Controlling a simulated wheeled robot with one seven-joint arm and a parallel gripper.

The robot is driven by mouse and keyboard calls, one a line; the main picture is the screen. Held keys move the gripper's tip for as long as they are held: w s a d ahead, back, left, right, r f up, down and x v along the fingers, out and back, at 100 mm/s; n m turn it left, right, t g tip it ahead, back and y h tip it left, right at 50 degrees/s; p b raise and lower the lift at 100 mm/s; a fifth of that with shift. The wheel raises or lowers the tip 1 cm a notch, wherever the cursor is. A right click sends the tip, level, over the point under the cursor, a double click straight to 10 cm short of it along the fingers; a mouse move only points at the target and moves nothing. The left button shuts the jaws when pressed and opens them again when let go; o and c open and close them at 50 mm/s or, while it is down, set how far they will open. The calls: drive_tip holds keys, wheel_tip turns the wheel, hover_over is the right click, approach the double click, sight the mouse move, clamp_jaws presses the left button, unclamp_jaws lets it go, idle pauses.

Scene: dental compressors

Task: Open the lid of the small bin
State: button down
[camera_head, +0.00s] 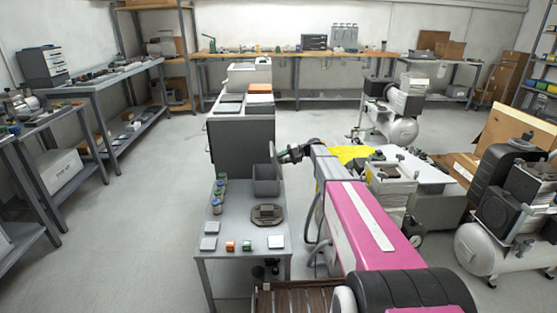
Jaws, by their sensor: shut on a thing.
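The small bin (266,187) is a grey open-topped box at the back of the small grey table (227,258). Its lid (273,153) appears as a thin grey panel standing nearly upright above the bin's right part. My gripper (281,156) reaches in from the right at the lid, above the bin, and is shut on the lid. The fingertips are small and partly hidden against the lid, so the exact grip point is unclear.
A dark round part (267,213), several small jars (217,197) and small coloured blocks (247,246) share the table. A dark grey cabinet (240,142) stands just behind. Compressors (512,225) crowd the right. The floor at left is clear.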

drive_tip(key=shift+y, duration=0.8)
drive_tip(key=shift+d+f, duration=0.4)
drive_tip(key=shift+d, duration=0.3)
drive_tip(key=shift+d+f, duration=0.35)
drive_tip(key=shift+d, duration=0.35)
drive_tip(key=shift+d+f, duration=0.4)
drive_tip(key=shift+d, duration=0.3)
drive_tip(key=shift+f, duration=0.1)
drive_tip(key=c, duration=0.8)
unclamp_jaws()
drive_tip(key=shift+a, duration=0.1)
drive_tip(key=shift+o, duration=0.2)
